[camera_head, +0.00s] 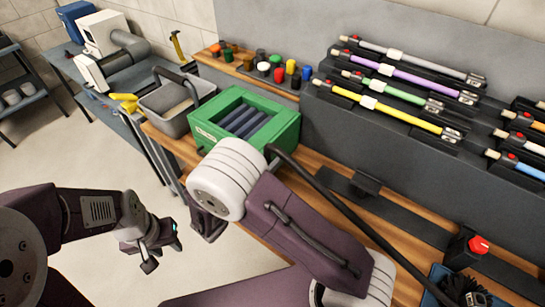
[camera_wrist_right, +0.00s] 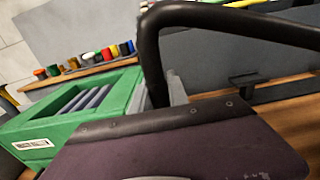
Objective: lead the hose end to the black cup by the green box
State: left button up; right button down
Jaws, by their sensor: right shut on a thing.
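The green box (camera_head: 285,130) stands on the wooden bench, with dark dividers inside; it is at the left in the right wrist view (camera_wrist_right: 30,125). A dark cup that looks black (camera_head: 260,55) stands among coloured cups behind the box. The black hose (camera_head: 340,205) runs from lower right toward the box; in the right wrist view its bend (camera_wrist_right: 152,50) rises behind my right gripper's body (camera_wrist_right: 170,140). My left gripper (camera_head: 160,250) is open and empty, over the floor left of the bench.
A grey bin (camera_head: 172,122) with a handle stands left of the box. A red knob (camera_head: 478,244) and a dark bristly thing (camera_head: 462,288) are at lower right. My right arm covers the bench's front.

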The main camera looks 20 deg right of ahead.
jog(key=shift+f+b, duration=1.8)
jog(key=shift+f, duration=0.9)
jog(key=c, duration=1.2)
grip_release()
jog(key=shift+a, duration=0.1)
